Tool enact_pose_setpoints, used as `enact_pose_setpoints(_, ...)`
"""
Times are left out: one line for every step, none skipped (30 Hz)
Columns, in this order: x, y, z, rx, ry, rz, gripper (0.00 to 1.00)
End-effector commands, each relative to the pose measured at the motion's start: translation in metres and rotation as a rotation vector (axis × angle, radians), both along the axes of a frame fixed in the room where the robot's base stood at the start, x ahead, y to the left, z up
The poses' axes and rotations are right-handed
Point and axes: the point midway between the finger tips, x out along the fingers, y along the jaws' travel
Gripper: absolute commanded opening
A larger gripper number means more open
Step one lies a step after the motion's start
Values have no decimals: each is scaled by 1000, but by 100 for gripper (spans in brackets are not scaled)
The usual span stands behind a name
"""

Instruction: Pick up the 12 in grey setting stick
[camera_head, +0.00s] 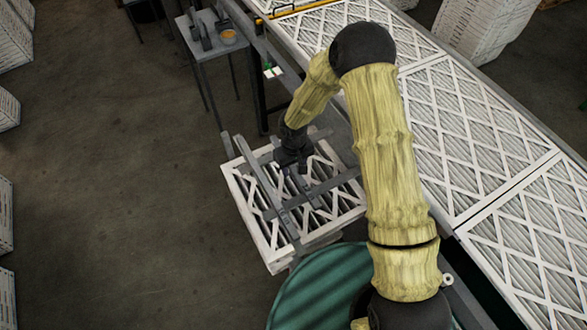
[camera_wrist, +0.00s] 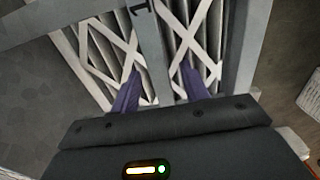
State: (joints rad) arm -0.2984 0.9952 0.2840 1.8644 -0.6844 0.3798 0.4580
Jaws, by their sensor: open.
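Several grey sticks lie across a white-framed filter (camera_head: 258,232) in the head view. One long stick (camera_head: 268,192) runs down its left part, and another (camera_head: 335,184) crosses toward the right. My gripper (camera_head: 291,168) is above the filter, near its upper middle. In the wrist view my gripper (camera_wrist: 158,82) is open, its two purple fingers apart. A narrow grey stick (camera_wrist: 151,50) with a dark, partly cut-off mark shows between the fingers; contact cannot be told. A wider grey stick (camera_wrist: 250,45) is at right. I cannot read which is 12 in.
A conveyor (camera_head: 455,215) carrying large filters runs along the right. A small grey table (camera_head: 213,42) stands at the upper left. A green round drum top (camera_head: 318,290) is just below the filter. The floor (camera_head: 110,180) at left is clear.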

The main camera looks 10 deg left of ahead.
Motion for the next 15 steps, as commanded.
enact_pose_setpoints(0,0,0,0,0,0,45)
enact_pose_setpoints(0,0,0,0,0,0,45)
enact_pose_setpoints(0,0,0,0,0,-1,45)
enact_pose_setpoints(0,0,0,0,0,-1,45)
enact_pose_setpoints(0,0,0,0,0,-1,45)
enact_pose_setpoints(0,0,0,0,0,-1,45)
enact_pose_setpoints(0,0,0,0,0,-1,45)
enact_pose_setpoints(0,0,0,-1,1,-1,45)
enact_pose_setpoints(0,0,0,-1,1,-1,45)
enact_pose_setpoints(0,0,0,-1,1,-1,40)
enact_pose_setpoints(0,0,0,-1,1,-1,34)
enact_pose_setpoints(0,0,0,-1,1,-1,26)
enact_pose_setpoints(0,0,0,-1,1,-1,20)
enact_pose_setpoints(0,0,0,-1,1,-1,14)
enact_pose_setpoints(0,0,0,-1,1,-1,6)
